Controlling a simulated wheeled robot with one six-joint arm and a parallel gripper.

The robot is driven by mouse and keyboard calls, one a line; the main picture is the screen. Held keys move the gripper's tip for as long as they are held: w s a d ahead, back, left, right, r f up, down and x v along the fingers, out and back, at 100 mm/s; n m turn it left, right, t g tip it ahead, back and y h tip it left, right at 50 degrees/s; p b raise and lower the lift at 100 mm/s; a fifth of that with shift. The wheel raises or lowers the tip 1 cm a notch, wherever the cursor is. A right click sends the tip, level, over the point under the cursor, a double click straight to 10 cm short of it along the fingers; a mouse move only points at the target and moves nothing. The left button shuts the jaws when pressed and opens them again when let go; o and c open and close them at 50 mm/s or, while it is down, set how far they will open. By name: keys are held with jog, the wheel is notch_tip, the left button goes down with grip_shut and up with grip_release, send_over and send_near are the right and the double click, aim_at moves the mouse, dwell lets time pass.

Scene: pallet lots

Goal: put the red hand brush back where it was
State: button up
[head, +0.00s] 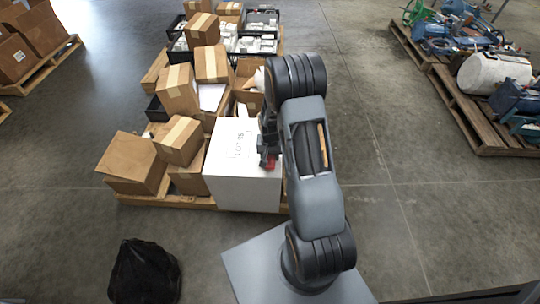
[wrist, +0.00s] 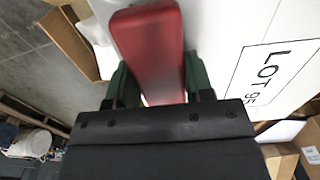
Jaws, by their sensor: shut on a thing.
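The red hand brush (wrist: 152,50) is between the two fingers of my gripper (wrist: 155,85) in the wrist view, and the fingers are shut on it. In the head view the red of the brush (head: 268,161) shows small beside my gripper (head: 266,148), over the right part of a white box (head: 232,190). The box has lettering on its top, and the wrist view shows a label reading LOT 95 on a white surface (wrist: 225,45). I cannot tell whether the brush touches the box. My arm hides part of the area to the right.
Cardboard boxes (head: 133,163) crowd the wooden pallet (head: 165,201) around the white box. Black crates (head: 262,20) stand at the back. A black bag (head: 144,272) lies on the floor at lower left. Another loaded pallet (head: 468,110) stands at right, with clear floor between.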

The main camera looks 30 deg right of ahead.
jog(key=shift+f, duration=0.2)
jog(key=o, duration=0.9)
jog(key=shift+r, duration=0.1)
jog(key=s+a+r+n+t+p, duration=0.1)
jog(key=s+a+r, duration=0.2)
jog(key=r, duration=0.9)
jog(key=s+a+r+n+p, duration=0.2)
jog(key=s+r, duration=0.1)
jog(key=r, duration=0.9)
jog(key=s+a+r+n+t, duration=0.2)
jog(key=s+a+r, duration=0.2)
jog(key=s, duration=0.5)
jog(key=shift+s+r+n, duration=0.4)
jog(key=shift+r, duration=0.5)
